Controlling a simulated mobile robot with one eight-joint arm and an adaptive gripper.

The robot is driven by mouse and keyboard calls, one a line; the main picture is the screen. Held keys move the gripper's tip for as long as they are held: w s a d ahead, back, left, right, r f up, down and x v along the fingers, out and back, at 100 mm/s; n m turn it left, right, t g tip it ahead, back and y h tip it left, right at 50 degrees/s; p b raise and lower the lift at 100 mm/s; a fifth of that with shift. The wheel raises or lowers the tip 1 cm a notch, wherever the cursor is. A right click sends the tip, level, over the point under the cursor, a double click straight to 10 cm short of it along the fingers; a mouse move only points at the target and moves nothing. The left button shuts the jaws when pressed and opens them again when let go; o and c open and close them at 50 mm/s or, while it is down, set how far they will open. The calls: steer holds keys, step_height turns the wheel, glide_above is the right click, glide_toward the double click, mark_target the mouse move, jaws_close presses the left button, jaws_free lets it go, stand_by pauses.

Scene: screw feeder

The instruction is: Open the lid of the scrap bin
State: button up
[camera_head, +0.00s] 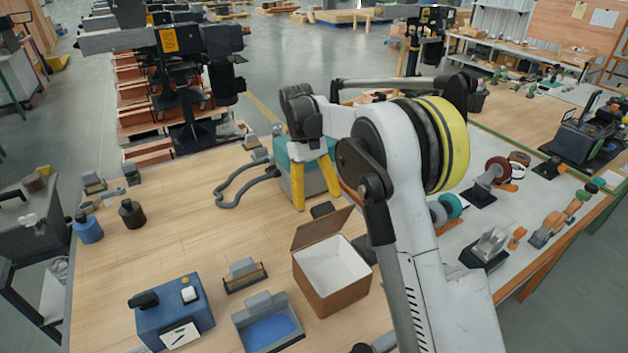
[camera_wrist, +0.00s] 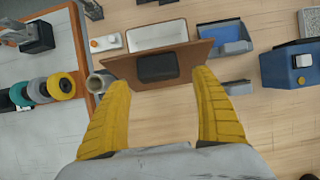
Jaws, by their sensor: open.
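The scrap bin appears to be the brown box with a pale inside (camera_head: 333,280), at lower centre in the head view. Its brown lid (camera_head: 318,228) stands raised along the far edge, so the inside shows. In the wrist view the bin's pale inside (camera_wrist: 157,34) is at the top, with the tilted lid (camera_wrist: 190,58) below it and a dark rounded piece (camera_wrist: 157,67) against the lid. My gripper (camera_head: 317,200) is open and empty, its yellow fingers pointing down beyond the lid. In the wrist view the fingertips (camera_wrist: 162,78) lie either side of the dark piece; contact is unclear.
A blue box (camera_head: 172,312), a blue-lined tray (camera_head: 268,322) and a small holder (camera_head: 244,275) stand left of the bin. A grey hose loop (camera_head: 240,187) lies behind. Spools (camera_head: 448,207) stand at right. The wooden table is clear at left centre.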

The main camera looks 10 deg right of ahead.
steer(key=v, duration=1)
steer(key=shift+s, duration=0.1)
